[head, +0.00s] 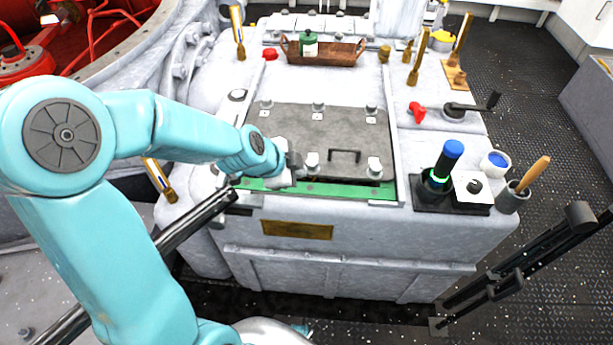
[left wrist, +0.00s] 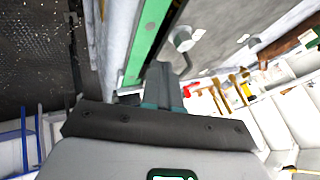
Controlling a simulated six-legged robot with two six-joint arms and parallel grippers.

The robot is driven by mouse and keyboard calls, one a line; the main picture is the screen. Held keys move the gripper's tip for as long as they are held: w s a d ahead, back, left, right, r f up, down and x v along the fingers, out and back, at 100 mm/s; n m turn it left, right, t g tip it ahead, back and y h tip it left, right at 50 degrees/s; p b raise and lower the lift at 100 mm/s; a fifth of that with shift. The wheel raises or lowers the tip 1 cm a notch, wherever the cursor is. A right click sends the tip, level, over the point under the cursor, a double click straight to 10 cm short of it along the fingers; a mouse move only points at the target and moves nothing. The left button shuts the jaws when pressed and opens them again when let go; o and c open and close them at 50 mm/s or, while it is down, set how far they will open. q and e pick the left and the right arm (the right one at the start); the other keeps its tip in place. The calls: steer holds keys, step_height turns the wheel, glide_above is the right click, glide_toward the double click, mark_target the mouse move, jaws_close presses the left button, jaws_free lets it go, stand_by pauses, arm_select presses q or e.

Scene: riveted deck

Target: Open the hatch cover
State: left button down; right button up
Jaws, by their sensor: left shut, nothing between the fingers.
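The hatch cover (head: 290,128) is a dark grey plate on top of the pale machine housing, with a black bar handle (head: 345,153) near its front edge. Several pale knobs stand along its front and back edges. A green strip (head: 345,189) runs along the front of the opening, with a dark gap beside it; I cannot tell whether the cover is slightly raised. My left gripper (head: 291,164) is shut and empty over the front left part of the cover, left of the handle. Its fingers (left wrist: 162,85) also show in the left wrist view, near the green strip (left wrist: 149,38). My right gripper is not in view.
A wooden tray (head: 340,54) with a green bottle (head: 308,43) stands behind the cover.

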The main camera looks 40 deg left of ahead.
mark_target(313, 186)
arm_select(q)
steer(key=b+x, duration=0.3)
steer(key=x, duration=0.6)
steer(key=shift+w, duration=0.1)
